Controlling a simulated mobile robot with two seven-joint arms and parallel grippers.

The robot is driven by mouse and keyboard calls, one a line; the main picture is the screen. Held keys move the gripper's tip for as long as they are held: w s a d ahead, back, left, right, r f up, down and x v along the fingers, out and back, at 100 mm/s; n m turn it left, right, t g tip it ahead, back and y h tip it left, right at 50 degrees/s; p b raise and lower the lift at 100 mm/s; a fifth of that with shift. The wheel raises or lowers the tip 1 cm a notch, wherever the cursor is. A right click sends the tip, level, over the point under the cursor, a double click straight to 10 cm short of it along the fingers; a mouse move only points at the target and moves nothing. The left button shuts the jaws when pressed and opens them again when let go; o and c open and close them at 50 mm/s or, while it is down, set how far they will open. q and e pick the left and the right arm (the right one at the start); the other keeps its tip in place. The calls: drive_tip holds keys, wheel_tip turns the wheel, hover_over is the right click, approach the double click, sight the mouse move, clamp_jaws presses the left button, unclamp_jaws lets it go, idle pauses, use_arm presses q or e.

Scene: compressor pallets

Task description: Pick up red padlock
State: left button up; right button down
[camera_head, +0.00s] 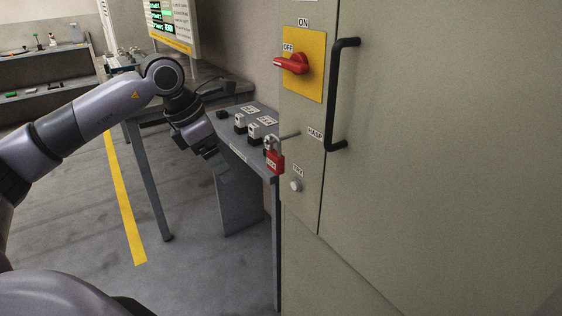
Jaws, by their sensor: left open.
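My left gripper (211,154) is to the left of the padlock, over the near edge of the workbench, pointing down and to the right. It is open, empty and apart from the padlock. Its fingers are dark and small in the view. My right gripper is not in view.
The cabinet (440,160) fills the right side, with a black handle (335,95), a red rotary switch (292,64) and a round button (296,185). The workbench (226,137) behind holds several small labelled items. Floor is clear at lower left.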

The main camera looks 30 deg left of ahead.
sight(276, 153)
use_arm(q)
drive_tip(key=w+d+p, duration=0.1)
drive_tip(key=w+d, duration=0.1)
drive_tip(key=w, duration=0.1)
drive_tip(key=w+d+p, duration=0.1)
drive_tip(key=w+d, duration=0.1)
drive_tip(key=w, duration=0.2)
drive_tip(key=w+d+p, duration=0.1)
drive_tip(key=w+d, duration=0.1)
drive_tip(key=w, duration=0.1)
drive_tip(key=shift+w+d+r, duration=0.1)
drive_tip(key=shift+w, duration=0.2)
drive_tip(key=shift+s+x, duration=0.25)
drive_tip(key=shift+x, duration=1)
drive_tip(key=shift+w+f, duration=0.2)
drive_tip(key=shift+f, duration=0.2)
drive_tip(key=shift+r, duration=0.1)
drive_tip(key=c, duration=1.1)
